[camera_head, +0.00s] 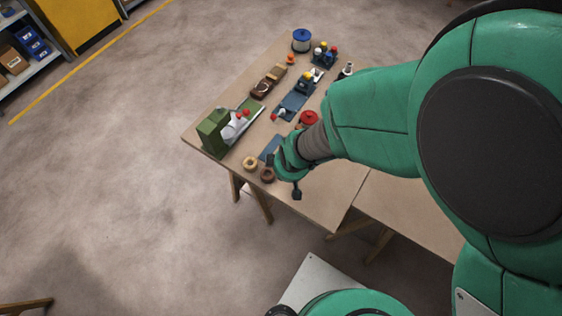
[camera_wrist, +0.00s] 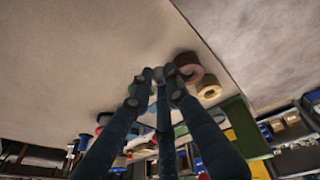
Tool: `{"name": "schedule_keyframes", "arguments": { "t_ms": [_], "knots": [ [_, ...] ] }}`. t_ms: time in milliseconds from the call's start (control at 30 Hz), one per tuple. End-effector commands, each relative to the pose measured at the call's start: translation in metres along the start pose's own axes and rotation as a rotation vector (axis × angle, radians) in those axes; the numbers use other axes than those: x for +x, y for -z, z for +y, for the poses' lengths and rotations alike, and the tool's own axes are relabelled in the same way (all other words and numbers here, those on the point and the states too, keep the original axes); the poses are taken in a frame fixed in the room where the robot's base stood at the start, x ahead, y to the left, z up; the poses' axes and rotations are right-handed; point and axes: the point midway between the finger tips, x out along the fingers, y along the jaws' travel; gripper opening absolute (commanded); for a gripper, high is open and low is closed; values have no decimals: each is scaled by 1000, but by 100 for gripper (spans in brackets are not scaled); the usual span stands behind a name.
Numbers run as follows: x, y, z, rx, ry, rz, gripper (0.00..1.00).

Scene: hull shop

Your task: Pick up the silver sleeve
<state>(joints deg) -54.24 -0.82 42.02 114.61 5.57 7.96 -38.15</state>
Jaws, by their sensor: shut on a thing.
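My gripper (camera_wrist: 158,76) has its dark fingers closed together around a small grey piece (camera_wrist: 159,75), which fits the silver sleeve. Most of it is hidden by the fingertips. In the head view, my gripper (camera_head: 284,162) is low over the near part of the table (camera_head: 325,182), and the sleeve cannot be made out there. Just left of the gripper are a tan ring (camera_head: 250,163) and a darker brown ring (camera_head: 267,175). The brown ring (camera_wrist: 188,67) and the tan ring (camera_wrist: 209,89) also show close beside the fingertips in the wrist view.
A green box-like fixture (camera_head: 214,132) stands at the table's left edge. A blue tray (camera_head: 291,104), a brown block (camera_head: 268,81), a red round part (camera_head: 308,118) and a blue-topped spool (camera_head: 302,41) lie farther back. The table's near right is clear.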

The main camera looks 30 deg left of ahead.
Motion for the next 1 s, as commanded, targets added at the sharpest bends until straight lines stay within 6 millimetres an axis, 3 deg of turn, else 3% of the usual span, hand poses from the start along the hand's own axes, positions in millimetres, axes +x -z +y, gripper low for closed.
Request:
{"name": "schedule_keyframes", "arguments": {
  "t_ms": [1000],
  "knots": [
    [-3, -8, -5, 1, 0, 0, 0]
  ]
}}
